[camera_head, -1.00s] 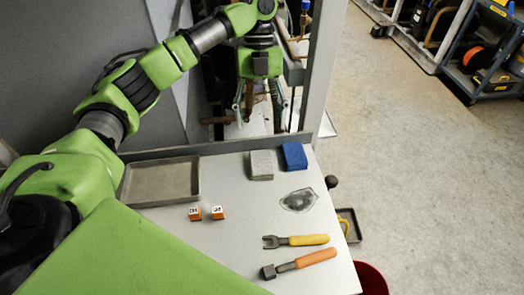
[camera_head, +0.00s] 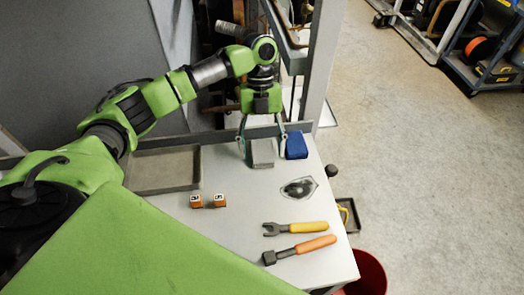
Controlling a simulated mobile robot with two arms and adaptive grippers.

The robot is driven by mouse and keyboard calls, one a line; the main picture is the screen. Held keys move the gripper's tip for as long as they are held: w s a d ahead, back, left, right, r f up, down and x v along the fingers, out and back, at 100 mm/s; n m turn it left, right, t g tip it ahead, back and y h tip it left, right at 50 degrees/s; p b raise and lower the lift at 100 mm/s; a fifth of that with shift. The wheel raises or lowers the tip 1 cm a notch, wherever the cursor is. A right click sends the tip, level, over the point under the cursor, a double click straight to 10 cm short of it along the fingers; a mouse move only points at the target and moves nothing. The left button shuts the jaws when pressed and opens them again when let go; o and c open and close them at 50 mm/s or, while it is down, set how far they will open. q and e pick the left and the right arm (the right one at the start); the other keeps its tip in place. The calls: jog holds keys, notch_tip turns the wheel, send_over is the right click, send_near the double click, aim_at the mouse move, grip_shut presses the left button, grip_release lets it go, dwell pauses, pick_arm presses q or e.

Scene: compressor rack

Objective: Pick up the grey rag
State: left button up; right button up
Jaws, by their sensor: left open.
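The grey rag (camera_head: 262,155) is a small folded grey block near the back edge of the white worktop. My left gripper (camera_head: 262,146) points down over it, open, with one finger to its left and one to its right. The right finger comes down between the grey rag and the blue folded cloth (camera_head: 296,146). I cannot tell whether either finger touches the rag. The rag's back part is hidden by the gripper. My right gripper is not in view.
A grey tray (camera_head: 197,174) lies left of the rag. Two small orange-and-white blocks (camera_head: 207,201), a dark patch in a clear piece (camera_head: 299,188), a yellow-handled wrench (camera_head: 296,228) and an orange-handled hammer (camera_head: 300,249) lie nearer. A rack post (camera_head: 320,60) stands behind right.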

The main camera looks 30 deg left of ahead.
pick_arm(q)
jog(key=shift+f, duration=0.2)
dwell(0.7)
jog(key=c, duration=1.1)
